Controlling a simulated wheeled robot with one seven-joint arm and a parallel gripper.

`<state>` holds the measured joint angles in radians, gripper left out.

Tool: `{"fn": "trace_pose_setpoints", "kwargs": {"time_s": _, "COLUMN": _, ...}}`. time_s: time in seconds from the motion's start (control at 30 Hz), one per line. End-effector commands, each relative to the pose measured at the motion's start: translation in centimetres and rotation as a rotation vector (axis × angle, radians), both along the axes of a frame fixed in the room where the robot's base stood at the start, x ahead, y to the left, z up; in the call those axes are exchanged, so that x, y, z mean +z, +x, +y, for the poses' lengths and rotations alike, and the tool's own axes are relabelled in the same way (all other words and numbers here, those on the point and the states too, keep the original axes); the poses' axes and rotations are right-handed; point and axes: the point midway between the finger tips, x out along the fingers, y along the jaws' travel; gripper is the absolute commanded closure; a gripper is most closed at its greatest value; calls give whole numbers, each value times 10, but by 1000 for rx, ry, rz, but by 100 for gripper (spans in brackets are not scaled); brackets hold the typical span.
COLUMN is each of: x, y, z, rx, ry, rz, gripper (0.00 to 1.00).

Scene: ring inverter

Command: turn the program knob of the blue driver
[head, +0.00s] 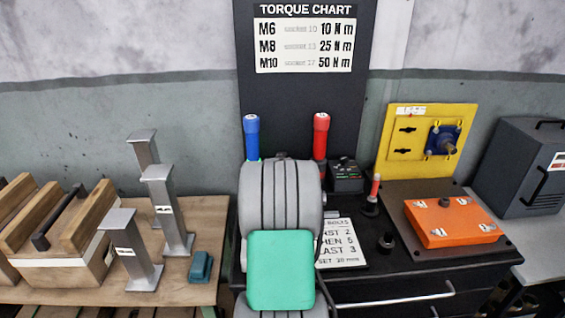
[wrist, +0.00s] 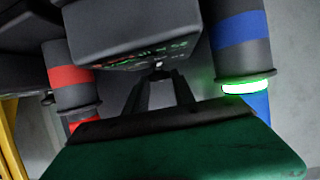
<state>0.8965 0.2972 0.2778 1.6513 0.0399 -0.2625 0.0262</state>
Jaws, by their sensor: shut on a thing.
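The blue driver (head: 251,137) stands upright at the back of the bench, its lower part hidden by my arm. In the wrist view the blue driver (wrist: 240,50) is at the right, with a lit green ring on it. A dark box (wrist: 135,30) with green and red markings fills the top middle of that view, beside the blue driver. My gripper (wrist: 158,76) has its two dark fingers converging on a small knob (wrist: 157,66) at the box's edge. The fingers are shut on the knob and largely cover it. The head view hides my gripper behind my arm.
The red driver (head: 320,137) stands close to the right of my arm and shows in the wrist view (wrist: 75,75). Another control box (head: 345,177) is right of it. Metal posts (head: 170,215) stand left.

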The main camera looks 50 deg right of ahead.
Motion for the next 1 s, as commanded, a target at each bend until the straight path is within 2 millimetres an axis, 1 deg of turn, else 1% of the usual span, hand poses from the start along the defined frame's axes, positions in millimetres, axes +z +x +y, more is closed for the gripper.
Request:
{"fn": "trace_pose_setpoints", "kwargs": {"time_s": 0.27, "x": 0, "y": 0, "z": 0, "rx": 5, "ry": 0, "rz": 0, "gripper": 100}}
{"fn": "trace_pose_setpoints", "kwargs": {"time_s": 0.47, "x": -2, "y": -3, "z": -2, "rx": 53, "ry": 0, "rz": -2, "gripper": 100}}
{"fn": "trace_pose_setpoints", "kwargs": {"time_s": 1.0, "x": -3, "y": -7, "z": -8, "rx": 406, "ry": -2, "rz": -1, "gripper": 100}}
